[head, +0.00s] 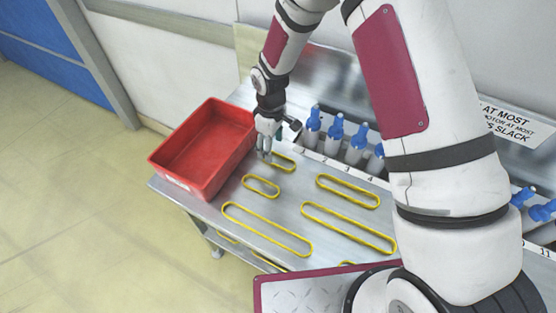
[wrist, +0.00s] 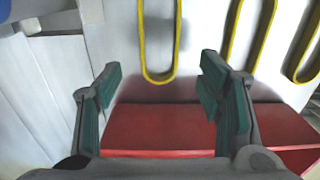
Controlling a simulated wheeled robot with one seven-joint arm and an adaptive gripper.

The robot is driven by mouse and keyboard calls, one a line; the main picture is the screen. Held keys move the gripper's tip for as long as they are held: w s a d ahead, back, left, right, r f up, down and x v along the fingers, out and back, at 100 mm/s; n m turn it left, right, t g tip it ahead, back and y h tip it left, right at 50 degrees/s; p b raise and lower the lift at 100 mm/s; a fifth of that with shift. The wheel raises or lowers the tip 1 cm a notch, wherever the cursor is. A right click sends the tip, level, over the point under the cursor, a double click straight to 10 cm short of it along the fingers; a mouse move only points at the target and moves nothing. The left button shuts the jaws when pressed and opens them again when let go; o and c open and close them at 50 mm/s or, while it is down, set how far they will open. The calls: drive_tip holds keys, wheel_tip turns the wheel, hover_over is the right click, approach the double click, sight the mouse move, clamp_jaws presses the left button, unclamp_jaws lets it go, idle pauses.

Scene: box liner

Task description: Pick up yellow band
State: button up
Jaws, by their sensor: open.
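Several yellow bands lie flat on the metal table, as long closed loops of different lengths. In the head view, one short band (head: 294,165) lies at the back beside my gripper (head: 264,153), and another short band (head: 262,194) lies nearer. Longer bands (head: 266,234) lie in front and to the right. My gripper points down over the back of the table, close to the red bin. In the wrist view my gripper (wrist: 165,97) is open and empty. The rounded end of one band (wrist: 160,80) shows ahead between its fingers; I cannot tell whether it is touched.
A red bin (head: 163,163) stands at the table's left end and fills the lower middle of the wrist view (wrist: 160,130). A row of blue-capped bottles (head: 334,136) stands along the table's back. A metal plate with a dark red edge (head: 310,289) is in front.

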sight(274, 160)
drive_tip(key=f, duration=0.3)
drive_tip(key=shift+s+d+f+p, duration=0.2)
drive_tip(key=shift+d+p, duration=0.1)
drive_tip(key=shift+p, duration=0.1)
drive_tip(key=shift+f, duration=0.65)
drive_tip(key=shift+w, duration=0.1)
drive_tip(key=shift+c, duration=0.3)
drive_tip(key=c, duration=0.9)
